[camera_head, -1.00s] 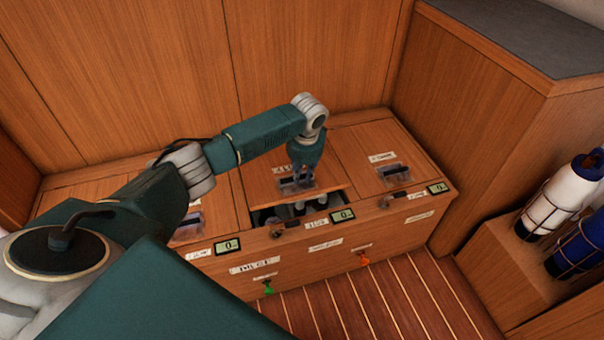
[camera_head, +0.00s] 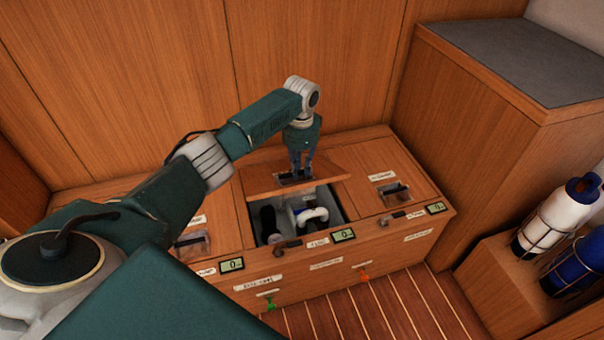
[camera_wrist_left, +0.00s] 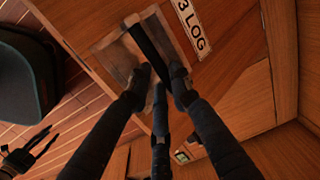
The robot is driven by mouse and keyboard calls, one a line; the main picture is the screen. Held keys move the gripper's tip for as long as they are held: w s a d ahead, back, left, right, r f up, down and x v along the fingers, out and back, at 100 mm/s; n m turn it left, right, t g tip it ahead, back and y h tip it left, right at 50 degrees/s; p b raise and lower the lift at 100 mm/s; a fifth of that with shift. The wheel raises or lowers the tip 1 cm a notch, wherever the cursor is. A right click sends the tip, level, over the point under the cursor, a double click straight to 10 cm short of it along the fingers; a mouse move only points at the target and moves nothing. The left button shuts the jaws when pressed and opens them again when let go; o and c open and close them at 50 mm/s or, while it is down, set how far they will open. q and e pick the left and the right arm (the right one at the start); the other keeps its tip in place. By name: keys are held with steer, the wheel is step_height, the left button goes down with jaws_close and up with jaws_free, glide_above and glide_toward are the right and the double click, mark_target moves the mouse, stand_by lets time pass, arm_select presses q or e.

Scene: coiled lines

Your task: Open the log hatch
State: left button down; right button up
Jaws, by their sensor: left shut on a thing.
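The log hatch (camera_head: 290,172) is the middle lid of the wooden bench, and it stands raised and tilted up at its front edge. My left gripper (camera_head: 299,174) is shut on the black handle (camera_wrist_left: 147,44) in the lid's recess. The left wrist view shows my fingers (camera_wrist_left: 158,80) around that handle, with a label reading "3 LOG" (camera_wrist_left: 194,27) beside it.
A closed hatch (camera_head: 392,188) lies to the right and another closed hatch (camera_head: 192,243) to the left, partly behind my arm. Strapped white (camera_head: 556,216) and blue (camera_head: 583,257) bottles stand at the right. Wooden walls rise behind the bench.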

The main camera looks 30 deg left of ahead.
arm_select(q)
steer(key=c, duration=2.4)
jaws_free()
steer(key=shift+w+a+r, duration=0.3)
steer(key=shift+a+r, duration=0.2)
steer(key=shift+a, duration=0.05)
steer(key=shift+w+a+r, duration=0.3)
steer(key=shift+a+r, duration=0.2)
steer(key=shift+a, duration=0.05)
steer(key=shift+c, duration=0.2)
steer(key=o, duration=0.9)
steer(key=shift+w+f, duration=0.3)
steer(key=shift+f, duration=0.25)
steer(key=shift+s+d+r, duration=0.15)
steer(key=shift+d+r, duration=0.1)
steer(key=shift+r, duration=0.05)
steer(key=r, duration=1.2)
steer(key=shift+s+d, duration=0.25)
steer(key=shift+s, duration=0.1)
